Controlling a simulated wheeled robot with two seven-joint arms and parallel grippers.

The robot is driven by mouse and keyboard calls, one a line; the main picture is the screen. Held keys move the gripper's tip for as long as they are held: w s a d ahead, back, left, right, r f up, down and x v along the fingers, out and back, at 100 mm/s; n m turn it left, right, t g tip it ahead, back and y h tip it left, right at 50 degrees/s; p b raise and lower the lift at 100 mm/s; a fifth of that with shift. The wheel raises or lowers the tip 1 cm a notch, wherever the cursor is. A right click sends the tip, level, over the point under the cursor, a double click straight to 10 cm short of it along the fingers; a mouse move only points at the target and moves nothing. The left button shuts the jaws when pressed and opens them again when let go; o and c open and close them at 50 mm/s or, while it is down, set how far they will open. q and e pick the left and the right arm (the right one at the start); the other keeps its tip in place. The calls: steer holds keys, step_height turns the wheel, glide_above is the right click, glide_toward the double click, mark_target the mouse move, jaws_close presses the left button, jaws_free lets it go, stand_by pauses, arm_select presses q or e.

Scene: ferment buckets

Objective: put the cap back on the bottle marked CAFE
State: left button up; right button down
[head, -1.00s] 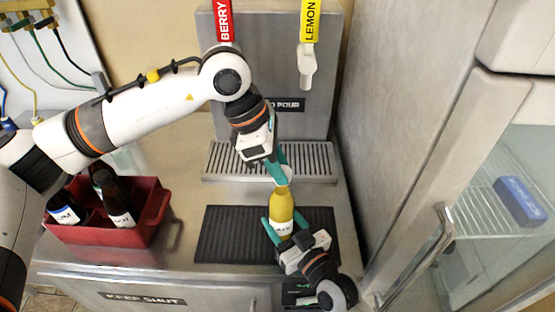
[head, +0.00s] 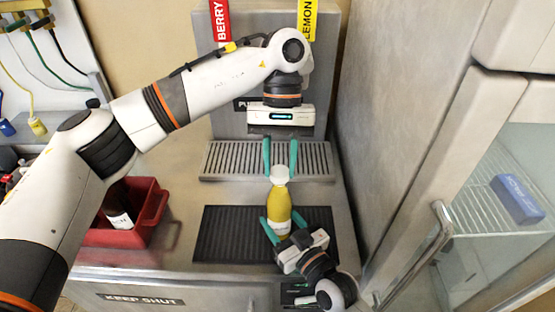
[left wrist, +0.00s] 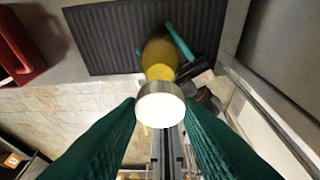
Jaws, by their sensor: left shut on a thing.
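The yellow bottle (head: 278,208) stands upright over the black mat, with a white label whose text I cannot read now. The pale cap (head: 279,171) is at the top of its neck; in the left wrist view the cap (left wrist: 160,104) covers the bottle's mouth. I cannot tell whether it is seated or just above. My left gripper (head: 280,174) points down from above and is shut on the cap, one green finger on each side. My right gripper (head: 284,226) comes from the lower right, its fingers around the bottle's body, shut on it.
A red crate (head: 153,212) with a dark bottle (head: 117,206) stands at left, partly behind my left arm. A drip tray (head: 222,160) and a dispenser with BERRY (head: 219,20) and LEMON (head: 307,20) handles are behind. The black mat (head: 222,235) is otherwise clear. A fridge stands at right.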

arm_select(q)
steer(key=m+y, duration=0.1)
steer(key=m, duration=0.2)
steer(key=m+t+y, duration=0.1)
steer(key=m, duration=0.2)
steer(key=shift+d+r, duration=0.1)
steer(key=shift+d, duration=0.05)
steer(key=m+t+y, duration=0.1)
steer(key=m, duration=0.3)
steer(key=shift+s, duration=0.15)
steer(key=o, duration=0.9)
steer(key=shift+o, duration=0.2)
steer(key=shift+d, duration=0.1)
steer(key=shift+r, duration=2.15)
steer(key=shift+c, duration=0.4)
